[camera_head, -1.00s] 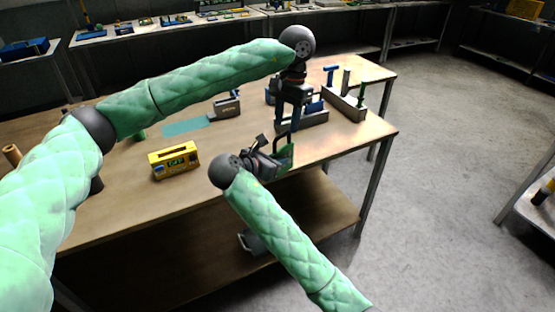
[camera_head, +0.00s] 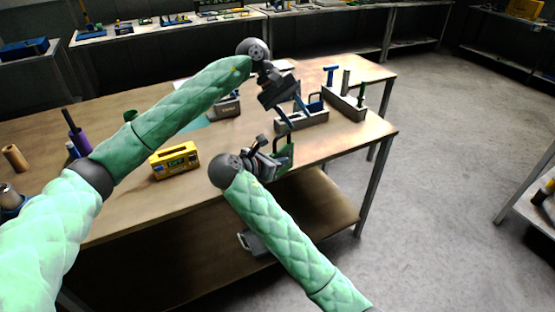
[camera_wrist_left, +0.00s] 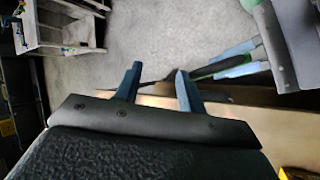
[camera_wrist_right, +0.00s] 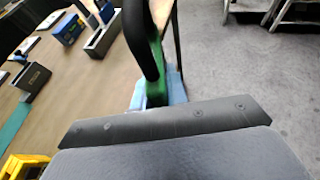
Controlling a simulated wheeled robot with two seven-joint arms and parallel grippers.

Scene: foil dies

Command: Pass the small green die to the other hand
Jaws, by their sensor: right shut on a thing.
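The small green die (camera_head: 285,158) has a dark loop handle and is held at the front edge of the workbench, above the floor. My right gripper (camera_head: 276,155) is shut on it; in the right wrist view its green body (camera_wrist_right: 155,85) stands between the pale blue fingers, with the black handle in front. My left gripper (camera_head: 290,116) is open and empty, tilted, above and behind the die. In the left wrist view its fingers (camera_wrist_left: 158,80) are spread, and the die (camera_wrist_left: 232,64) shows beyond them, apart, in my right gripper (camera_wrist_left: 268,50).
Grey trays (camera_head: 305,118) with blue and green tools stand at the right. Open floor is at the right.

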